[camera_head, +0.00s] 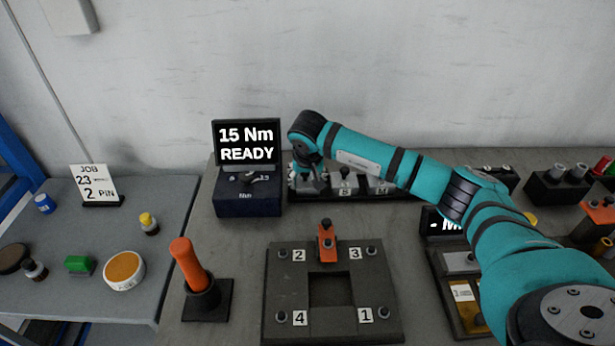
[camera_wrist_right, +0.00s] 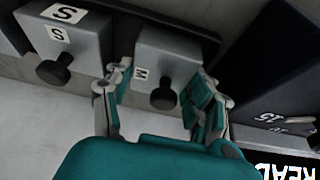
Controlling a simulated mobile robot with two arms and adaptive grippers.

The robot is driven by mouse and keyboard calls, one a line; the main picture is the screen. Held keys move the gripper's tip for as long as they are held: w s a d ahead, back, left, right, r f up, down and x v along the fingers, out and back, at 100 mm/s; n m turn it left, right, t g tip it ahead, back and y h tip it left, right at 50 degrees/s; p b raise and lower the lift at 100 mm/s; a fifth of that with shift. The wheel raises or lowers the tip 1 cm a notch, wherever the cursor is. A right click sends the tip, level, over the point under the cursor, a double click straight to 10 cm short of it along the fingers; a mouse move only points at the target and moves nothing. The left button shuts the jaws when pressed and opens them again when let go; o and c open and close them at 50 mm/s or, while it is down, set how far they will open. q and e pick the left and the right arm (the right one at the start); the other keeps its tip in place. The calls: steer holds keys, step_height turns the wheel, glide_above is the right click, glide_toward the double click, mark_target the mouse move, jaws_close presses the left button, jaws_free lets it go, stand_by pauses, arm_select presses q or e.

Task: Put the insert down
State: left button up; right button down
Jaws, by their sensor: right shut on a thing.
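My right gripper (camera_head: 311,184) reaches down at the left end of the dark rack (camera_head: 410,196) by the back wall. In the right wrist view the gripper (camera_wrist_right: 160,80) is shut on a grey insert (camera_wrist_right: 168,62) with a dark round knob and a small "M" label. The held insert is over or in the rack's end place; I cannot tell if it rests there. A second grey insert (camera_wrist_right: 75,45), marked "S", stands beside it in the wrist view, and also in the head view (camera_head: 345,180). My left gripper is not in view.
A dark fixture (camera_head: 285,320) with numbered corners, an orange clamp (camera_head: 327,243) and a square recess lies in front. A box with a screen (camera_head: 247,145) reading "15 Nm READY" stands close left of the gripper. An orange-handled tool (camera_head: 188,262) stands at front left.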

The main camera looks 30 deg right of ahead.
steer(key=shift+r, duration=0.1)
steer(key=shift+c, duration=2.2)
jaws_free()
steer(key=shift+f, duration=0.2)
steer(key=shift+r, duration=0.3)
steer(key=shift+s+a+r, duration=0.15)
steer(key=shift+s+r, duration=0.05)
steer(key=shift+r, duration=0.15)
steer(key=b+v, duration=0.1)
steer(key=v, duration=1)
steer(key=shift+b, duration=0.3)
